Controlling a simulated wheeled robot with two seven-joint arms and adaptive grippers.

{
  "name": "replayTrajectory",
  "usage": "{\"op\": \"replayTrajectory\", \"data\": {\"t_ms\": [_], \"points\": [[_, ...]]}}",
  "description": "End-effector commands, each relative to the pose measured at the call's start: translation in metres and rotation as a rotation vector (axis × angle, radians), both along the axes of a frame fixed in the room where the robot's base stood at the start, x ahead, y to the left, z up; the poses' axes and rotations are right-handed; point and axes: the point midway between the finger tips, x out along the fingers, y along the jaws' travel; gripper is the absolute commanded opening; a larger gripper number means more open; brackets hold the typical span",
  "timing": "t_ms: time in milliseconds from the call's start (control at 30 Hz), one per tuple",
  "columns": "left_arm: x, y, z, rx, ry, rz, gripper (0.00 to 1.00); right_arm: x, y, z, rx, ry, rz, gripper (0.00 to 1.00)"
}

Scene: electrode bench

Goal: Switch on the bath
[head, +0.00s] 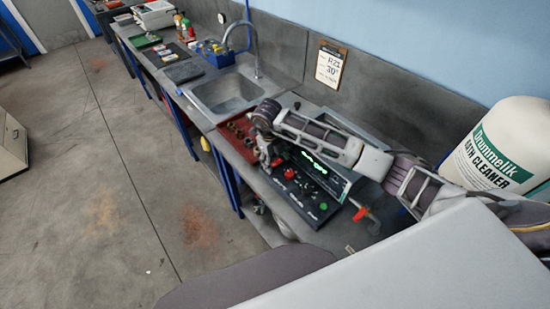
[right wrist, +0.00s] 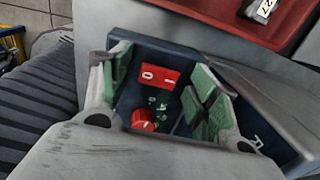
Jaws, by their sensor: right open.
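The dark control unit (head: 312,187) sits on the bench, with a green lit display (head: 314,163), small knobs and a green button. In the right wrist view, a red rocker switch (right wrist: 159,76) marked 0 and I lies on the panel between the fingers. A red round knob (right wrist: 144,120) is just below it. My right gripper (right wrist: 162,92) is open and empty, its green-padded fingers on either side of the switch. In the head view my right gripper (head: 266,157) is over the panel's left end. I cannot tell whether the fingers touch the panel. My left gripper is not in view.
A red tray (head: 239,138) with small parts lies left of the unit. A sink (head: 226,94) with a tap is farther along the bench. A large white bath cleaner container (head: 497,145) stands at right. A red-handled item (head: 362,213) lies at the unit's right.

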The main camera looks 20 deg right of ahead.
Motion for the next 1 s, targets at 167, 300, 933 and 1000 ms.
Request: {"op": "replayTrajectory", "data": {"t_ms": [167, 300, 933, 1000], "points": [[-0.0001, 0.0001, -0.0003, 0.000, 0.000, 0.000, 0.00, 0.0000, 0.0001, -0.0005, 0.000, 0.000, 0.000, 0.61], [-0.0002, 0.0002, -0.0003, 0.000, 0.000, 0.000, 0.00, 0.0000, 0.0003, -0.0003, 0.000, 0.000, 0.000, 0.50], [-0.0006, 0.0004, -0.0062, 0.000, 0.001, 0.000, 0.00, 0.0010, -0.0019, -0.0015, 0.049, 0.017, -0.001, 0.15], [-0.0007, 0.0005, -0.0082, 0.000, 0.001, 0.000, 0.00, 0.0011, -0.0028, -0.0016, 0.070, 0.025, -0.002, 0.15]]}}
